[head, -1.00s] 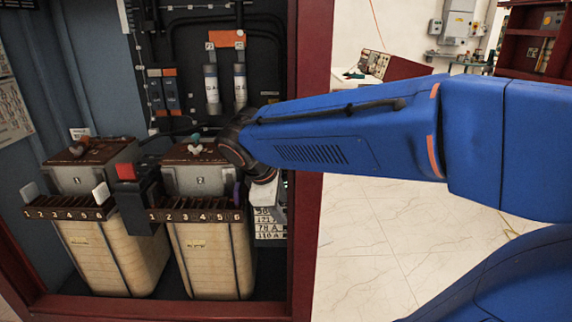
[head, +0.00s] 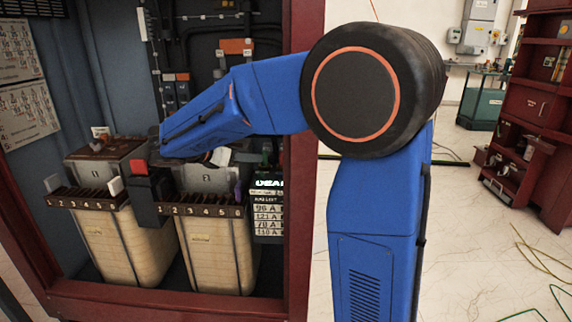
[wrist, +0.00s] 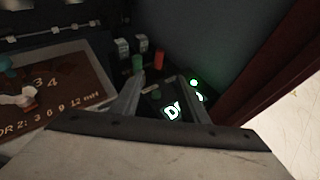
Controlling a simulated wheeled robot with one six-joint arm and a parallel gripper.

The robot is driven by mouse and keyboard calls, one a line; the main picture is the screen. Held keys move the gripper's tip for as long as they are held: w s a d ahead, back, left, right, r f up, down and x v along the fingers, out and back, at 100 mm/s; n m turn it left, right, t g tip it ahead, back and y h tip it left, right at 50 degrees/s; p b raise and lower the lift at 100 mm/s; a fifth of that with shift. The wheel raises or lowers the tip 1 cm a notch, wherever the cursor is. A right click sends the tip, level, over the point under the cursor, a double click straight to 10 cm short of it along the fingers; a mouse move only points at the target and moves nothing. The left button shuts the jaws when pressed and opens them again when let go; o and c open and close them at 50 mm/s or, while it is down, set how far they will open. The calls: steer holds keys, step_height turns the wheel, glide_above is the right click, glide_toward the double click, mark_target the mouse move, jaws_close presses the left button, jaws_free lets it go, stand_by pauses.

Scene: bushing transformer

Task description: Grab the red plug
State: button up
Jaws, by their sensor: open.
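A red upright cylinder, seemingly the red plug (wrist: 159,60), shows in the wrist view, just beyond my gripper (wrist: 160,80). My gripper is open, and its two fingers reach toward the plug without visible contact. A similar green cylinder (wrist: 137,64) stands left of it, close to the left fingertip. In the head view my arm hides this spot and most of my gripper.
A lit display (wrist: 173,111) lies below the fingers. A brown numbered plate (wrist: 55,90) with knobs is at left. The red cabinet frame (head: 300,190) stands at right. A red block (head: 139,166) sits between two numbered transformers.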

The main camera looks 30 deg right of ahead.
mark_target(282, 158)
steer(key=x, duration=1.7)
steer(key=shift+w+d, duration=0.15)
jaws_close()
